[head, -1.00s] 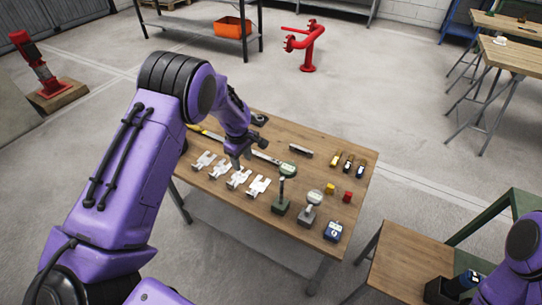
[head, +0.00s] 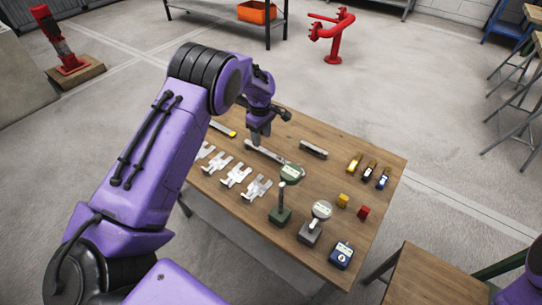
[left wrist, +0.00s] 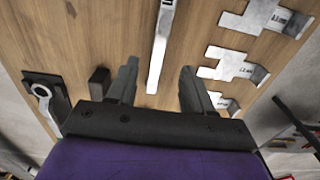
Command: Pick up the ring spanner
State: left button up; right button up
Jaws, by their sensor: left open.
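My left gripper (head: 261,136) points down over the far part of the table. In the wrist view my left gripper (left wrist: 157,88) has its two fingers apart with nothing held between them. The ring tool is outside the fingers, to their left. My right gripper is out of view.
A short dark bar (head: 313,150) lies at the back.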

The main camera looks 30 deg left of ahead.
aim_at(265, 150)
pick_arm(q)
jog(key=f, duration=0.4)
jog(key=d+f, duration=0.1)
jog(key=f, duration=0.1)
jog(key=shift+w+f+p, duration=0.1)
jog(key=shift+f+p, duration=0.15)
jog(key=shift+p, duration=0.15)
grip_shut()
